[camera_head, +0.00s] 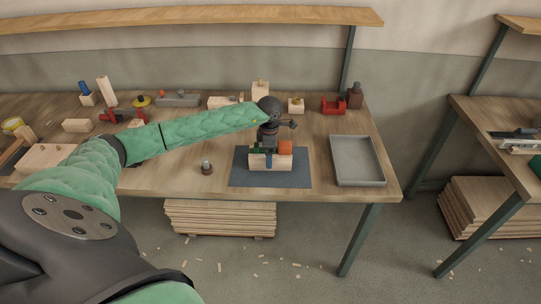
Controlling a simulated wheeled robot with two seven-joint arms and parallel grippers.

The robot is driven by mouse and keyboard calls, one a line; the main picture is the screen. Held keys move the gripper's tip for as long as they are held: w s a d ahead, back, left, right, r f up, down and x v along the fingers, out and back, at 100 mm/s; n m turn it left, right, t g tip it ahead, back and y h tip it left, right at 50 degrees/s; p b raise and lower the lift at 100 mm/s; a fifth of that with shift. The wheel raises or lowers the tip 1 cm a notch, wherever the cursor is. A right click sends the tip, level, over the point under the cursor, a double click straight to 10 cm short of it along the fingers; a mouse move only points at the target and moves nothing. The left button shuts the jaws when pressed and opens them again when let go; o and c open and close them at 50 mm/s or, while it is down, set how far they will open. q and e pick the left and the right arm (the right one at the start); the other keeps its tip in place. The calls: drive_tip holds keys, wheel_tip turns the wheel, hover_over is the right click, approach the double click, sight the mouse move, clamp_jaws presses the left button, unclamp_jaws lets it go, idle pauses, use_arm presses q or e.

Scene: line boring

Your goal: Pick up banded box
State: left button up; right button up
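A small pale wooden box (284,163) stands on the dark mat (240,177) near the front of the workbench. A dark blue upright part crosses its front; I cannot tell if this is a band. Green (255,148) and orange (285,147) pieces show at its top. My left gripper (268,143) points down right over the box, with its fingertips at or just above its top. The fingers are small and partly blend with the coloured pieces, so I cannot tell whether they hold anything. My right gripper is not in view.
A grey tray (379,181) lies to the right of the mat. A small dark knobbed item (206,168) stands left of it. Wooden blocks, a red tool (333,105) and a dark bottle (355,96) line the back. Bare bench top lies left of the mat.

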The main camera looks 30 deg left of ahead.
use_arm(q)
drive_tip(key=shift+f, duration=0.3)
drive_tip(key=c, duration=1.6)
drive_tip(key=shift+c, duration=0.2)
drive_tip(key=shift+r, duration=0.15)
